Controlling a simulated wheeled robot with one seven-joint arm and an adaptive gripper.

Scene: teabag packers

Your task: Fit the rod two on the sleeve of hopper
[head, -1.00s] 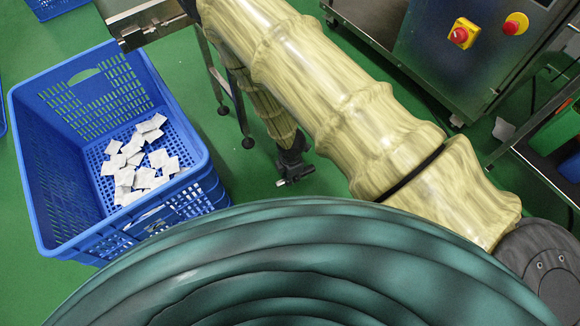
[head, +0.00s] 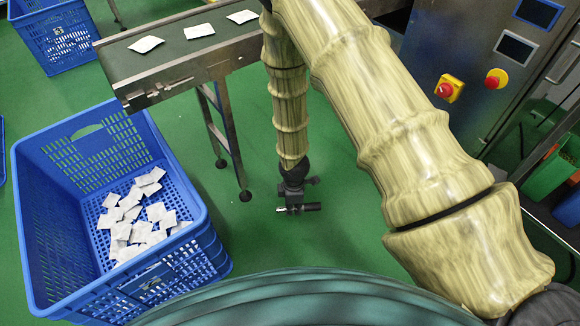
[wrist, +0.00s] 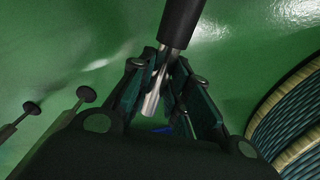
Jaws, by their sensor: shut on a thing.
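My gripper (head: 296,206) hangs low over the green floor, to the right of the conveyor's legs. It is shut on a rod with a thick black part (wrist: 180,22) and a thinner bright metal tip (wrist: 153,97). In the wrist view the rod passes slantwise between the fingers, with the black part beyond them and the metal tip toward the palm. In the head view the rod (head: 313,206) lies roughly level, black end to the right. No marking tells which rod it is. I cannot make out the hopper or its sleeve in either view.
A conveyor (head: 120,70) with several white teabags stands at the upper left. A blue crate (head: 35,215) of teabags is at the left, another crate (head: 50,40) behind. A steel cabinet (head: 475,60) with red buttons stands at the right. The floor around my gripper is clear.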

